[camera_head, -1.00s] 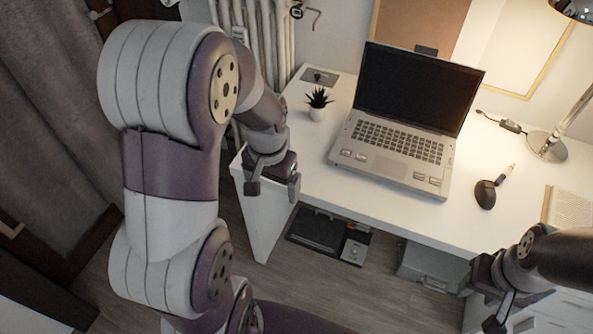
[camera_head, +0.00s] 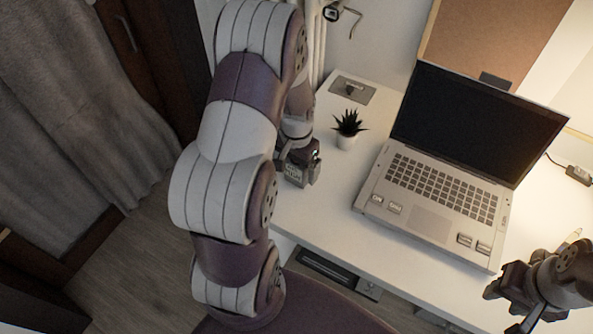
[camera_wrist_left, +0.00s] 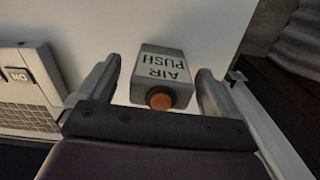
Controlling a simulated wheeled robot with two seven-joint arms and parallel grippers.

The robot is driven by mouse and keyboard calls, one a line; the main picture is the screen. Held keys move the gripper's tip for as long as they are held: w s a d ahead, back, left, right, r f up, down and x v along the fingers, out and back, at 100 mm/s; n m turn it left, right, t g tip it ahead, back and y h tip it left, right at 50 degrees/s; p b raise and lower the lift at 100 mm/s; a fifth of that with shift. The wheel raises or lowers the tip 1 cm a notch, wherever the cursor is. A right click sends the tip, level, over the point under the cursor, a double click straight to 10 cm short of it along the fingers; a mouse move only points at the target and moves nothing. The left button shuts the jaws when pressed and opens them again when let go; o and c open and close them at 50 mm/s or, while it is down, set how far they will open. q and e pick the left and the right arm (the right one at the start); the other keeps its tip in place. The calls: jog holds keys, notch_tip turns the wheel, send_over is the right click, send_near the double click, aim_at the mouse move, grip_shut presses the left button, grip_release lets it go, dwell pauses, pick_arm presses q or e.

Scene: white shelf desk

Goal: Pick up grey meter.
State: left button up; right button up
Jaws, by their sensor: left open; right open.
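The grey meter (camera_wrist_left: 163,65) is a small grey box with a white face lettered "AIR PUSH" and an orange round button. In the left wrist view it sits on the white desk between the two fingers of my left gripper (camera_wrist_left: 157,72), with gaps on both sides. In the head view my left gripper (camera_head: 297,175) is open at the desk's left edge, and the meter is mostly hidden there by the gripper and arm. My right gripper (camera_head: 512,308) is at the lower right, open and empty, apart from the meter.
An open laptop (camera_head: 430,228) stands on the white desk (camera_head: 330,225), right of the left gripper. A small potted plant (camera_head: 346,138) and a grey plate (camera_head: 352,90) are behind it. A dark device (camera_head: 322,268) lies below the desk. Bare desk lies between gripper and laptop.

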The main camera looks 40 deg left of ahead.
pick_arm(q)
jog(key=f, duration=0.3)
jog(key=shift+w+a, duration=0.1)
jog(key=shift+w, duration=0.1)
jog(key=shift+s+r, duration=0.1)
jog(key=shift+r, duration=0.05)
jog(key=shift+c, duration=0.9)
jog(key=c, duration=0.9)
